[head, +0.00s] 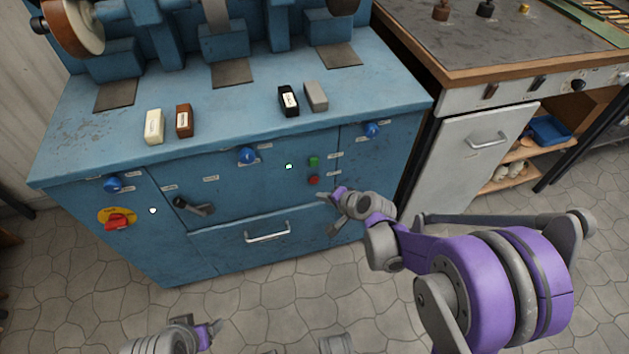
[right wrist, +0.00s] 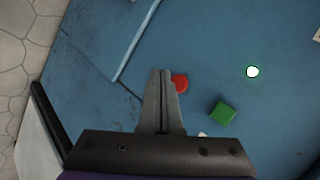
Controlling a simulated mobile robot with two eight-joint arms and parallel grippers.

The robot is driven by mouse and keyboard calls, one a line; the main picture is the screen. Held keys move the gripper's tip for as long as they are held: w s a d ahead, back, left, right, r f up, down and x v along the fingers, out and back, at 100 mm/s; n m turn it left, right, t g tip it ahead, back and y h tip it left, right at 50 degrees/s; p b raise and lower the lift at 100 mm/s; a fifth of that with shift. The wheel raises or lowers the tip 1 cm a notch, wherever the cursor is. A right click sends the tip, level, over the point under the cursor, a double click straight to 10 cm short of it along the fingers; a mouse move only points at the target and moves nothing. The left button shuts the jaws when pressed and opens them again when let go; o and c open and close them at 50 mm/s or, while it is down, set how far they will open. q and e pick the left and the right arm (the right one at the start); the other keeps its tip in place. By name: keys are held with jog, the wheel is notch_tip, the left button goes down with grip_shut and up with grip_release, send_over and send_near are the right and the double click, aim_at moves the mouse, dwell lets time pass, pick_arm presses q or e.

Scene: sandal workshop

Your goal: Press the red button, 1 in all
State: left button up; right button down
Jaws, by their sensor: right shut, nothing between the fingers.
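In the right wrist view the red button (right wrist: 181,83) shows just right of the closed fingertips (right wrist: 161,72), partly covered by a finger. I cannot tell whether they touch the panel. My left gripper (head: 213,333) is low at the bottom edge, far from the button, and its jaws are unclear.
A lit white indicator (head: 289,166) is left of the green button. A red switch on a yellow disc (head: 117,220), a dark lever (head: 195,206) and a drawer handle (head: 268,234) are also on the cabinet front. A workbench (head: 480,100) stands to the right.

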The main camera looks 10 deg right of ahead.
jog(key=shift+w, duration=1.3)
jog(key=shift+w, duration=0.1)
dwell(1.0)
jog(key=shift+w, duration=0.35)
jog(key=shift+w, duration=0.45)
dwell(0.5)
jog(key=shift+s, duration=0.9)
jog(key=shift+s, duration=0.1)
jog(key=s, duration=0.4)
jog(key=shift+s, duration=0.4)
